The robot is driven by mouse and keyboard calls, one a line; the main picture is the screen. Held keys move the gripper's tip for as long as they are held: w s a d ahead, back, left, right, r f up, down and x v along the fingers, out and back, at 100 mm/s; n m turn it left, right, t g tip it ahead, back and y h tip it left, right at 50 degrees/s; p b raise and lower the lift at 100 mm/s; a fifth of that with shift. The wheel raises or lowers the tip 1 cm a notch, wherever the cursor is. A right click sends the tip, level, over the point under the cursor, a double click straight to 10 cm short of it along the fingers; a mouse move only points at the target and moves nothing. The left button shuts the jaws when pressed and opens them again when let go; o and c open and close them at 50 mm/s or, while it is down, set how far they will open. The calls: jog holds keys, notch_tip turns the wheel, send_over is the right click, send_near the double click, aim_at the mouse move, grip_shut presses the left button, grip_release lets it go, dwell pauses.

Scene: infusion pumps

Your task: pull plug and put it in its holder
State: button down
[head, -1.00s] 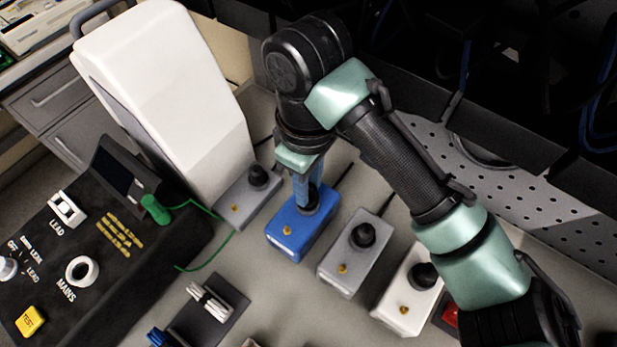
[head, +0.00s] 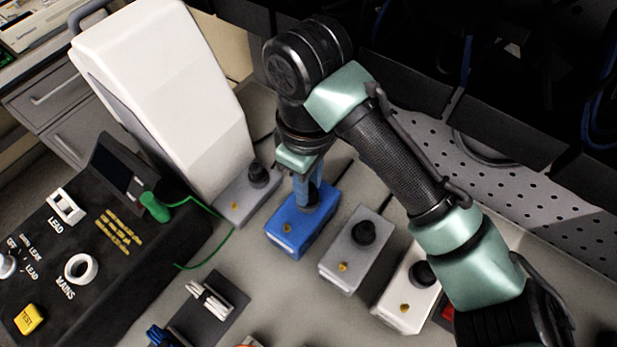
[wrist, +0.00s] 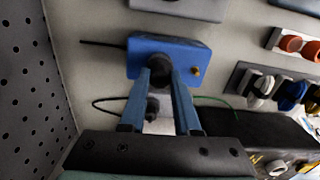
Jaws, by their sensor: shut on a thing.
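A blue box (head: 291,237) with a brass stud stands on the table, in the row of similar boxes. A black round plug (wrist: 158,66) sits on its face, partly hidden by my fingers. My gripper (head: 311,203) reaches down to the blue box, and its two blue fingers are shut on the black plug, one on each side in the wrist view (wrist: 161,78). The plug appears seated on the box. A dark rack (head: 212,318) holding white and blue pieces lies at the bottom; whether it is the plug's holder I cannot tell.
Grey boxes (head: 345,268) (head: 236,208) flank the blue box closely, each with a black plug. A white box (head: 394,309) stands further right. A tall white case (head: 165,90) and a black tester (head: 100,240) with a green lead are on the left.

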jog(key=shift+f, duration=0.15)
jog(key=c, duration=0.5)
grip_release()
jog(key=shift+c, duration=0.2)
jog(key=shift+o, duration=0.2)
jog(key=o, duration=0.4)
jog(key=shift+o, duration=0.2)
notch_tip(320, 180, up, 7)
jog(key=p, duration=0.8)
